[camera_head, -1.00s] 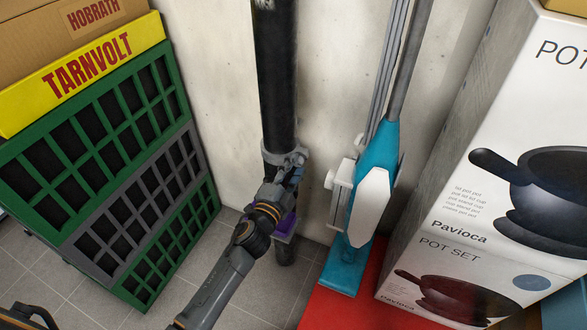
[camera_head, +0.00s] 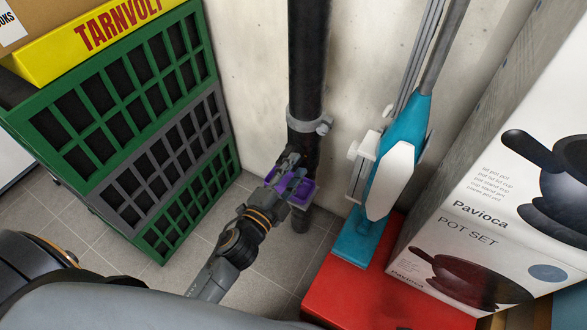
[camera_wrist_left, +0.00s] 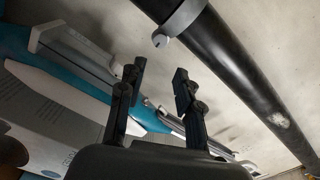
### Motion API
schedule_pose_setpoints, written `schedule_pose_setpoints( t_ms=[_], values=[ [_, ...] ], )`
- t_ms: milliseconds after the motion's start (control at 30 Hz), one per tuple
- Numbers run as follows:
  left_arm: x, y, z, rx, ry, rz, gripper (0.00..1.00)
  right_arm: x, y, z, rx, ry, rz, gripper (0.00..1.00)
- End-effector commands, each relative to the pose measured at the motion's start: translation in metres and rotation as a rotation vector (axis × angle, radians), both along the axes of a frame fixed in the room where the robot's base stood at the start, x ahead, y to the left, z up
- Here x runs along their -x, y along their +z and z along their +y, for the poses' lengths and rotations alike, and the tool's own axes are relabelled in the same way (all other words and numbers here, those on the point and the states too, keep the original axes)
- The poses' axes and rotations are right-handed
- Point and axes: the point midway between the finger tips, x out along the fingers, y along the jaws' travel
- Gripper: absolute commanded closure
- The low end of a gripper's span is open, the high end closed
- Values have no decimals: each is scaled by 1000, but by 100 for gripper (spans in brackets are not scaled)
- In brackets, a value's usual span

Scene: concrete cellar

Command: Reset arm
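My left gripper (camera_head: 289,160) is in the middle of the camera_head view, in front of the black vertical pipe (camera_head: 307,60) and below its grey clamp (camera_head: 307,128). In the left wrist view the two fingers (camera_wrist_left: 157,80) stand apart with nothing between them, so it is open and empty. A purple object (camera_head: 304,192), partly hidden by the gripper, shows just behind it low at the pipe; I cannot tell whether they touch. My right gripper is not in view.
Stacked green and grey crates (camera_head: 150,195) stand left with a yellow box (camera_head: 75,45) on top. A blue and white upright cleaner (camera_head: 385,185) stands right, by a red box (camera_head: 385,295) and white pot-set boxes (camera_head: 480,220). Tiled floor (camera_head: 270,255) is bare between.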

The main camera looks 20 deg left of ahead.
Motion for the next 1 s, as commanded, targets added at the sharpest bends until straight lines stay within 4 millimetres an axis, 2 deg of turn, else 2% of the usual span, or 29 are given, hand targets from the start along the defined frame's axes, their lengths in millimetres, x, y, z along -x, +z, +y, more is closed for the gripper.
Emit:
schedule_pose_setpoints(
  t_ms=[500, 600, 667, 767, 867, 900, 1000],
  values=[
    [1, 0, 0, 2, 1, 2, 65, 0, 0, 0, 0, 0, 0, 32],
    [1, -12, 6, 31, 25, 42, 65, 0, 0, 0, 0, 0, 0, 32],
    [3, -31, 14, 74, 64, 104, 65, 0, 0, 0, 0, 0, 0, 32],
    [13, -79, 33, 188, 166, 270, 65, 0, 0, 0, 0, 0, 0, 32],
    [37, -143, 52, 322, 298, 486, 65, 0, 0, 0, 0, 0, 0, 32],
    [50, -167, 57, 373, 352, 573, 65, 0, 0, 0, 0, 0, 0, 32],
    [89, -220, 64, 481, 476, 777, 65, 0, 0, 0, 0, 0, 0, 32]
  ],
)
